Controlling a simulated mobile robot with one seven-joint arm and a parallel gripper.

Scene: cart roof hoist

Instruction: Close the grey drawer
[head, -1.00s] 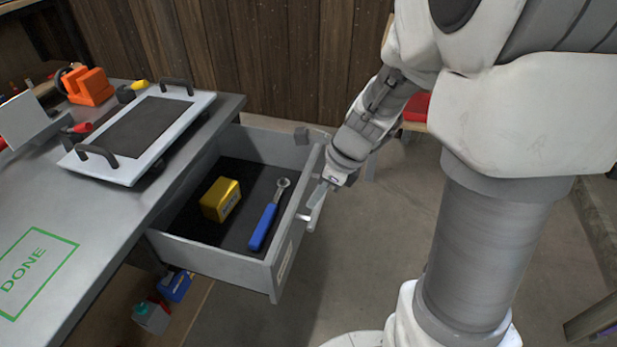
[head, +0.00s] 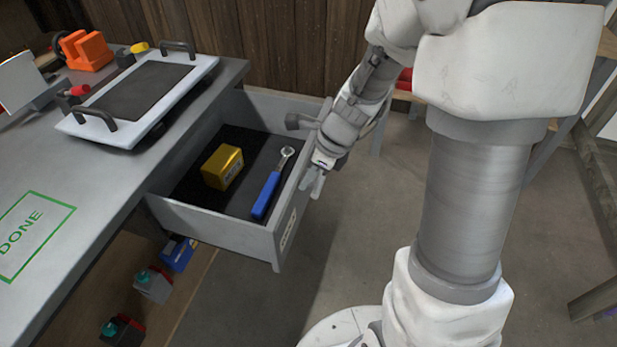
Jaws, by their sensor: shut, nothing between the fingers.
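The grey drawer (head: 225,232) stands open, pulled out to the right from under the workbench. Inside it lie a yellow box (head: 223,166) and a blue-handled wrench (head: 270,188) on a dark liner. My gripper (head: 314,186) is at the outer side of the drawer's front panel, near the handle side, pointing down. Its fingers are shut and empty. Part of the front panel and its handle is hidden behind my gripper and wrist, so I cannot tell whether they touch.
A white tray with black handles (head: 190,92) sits on the grey workbench (head: 100,190), which bears a green DONE mark (head: 36,236). Orange blocks (head: 86,50) stand behind. Small boxes (head: 153,284) lie on a lower shelf. Bare floor (head: 345,250) is right of the drawer.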

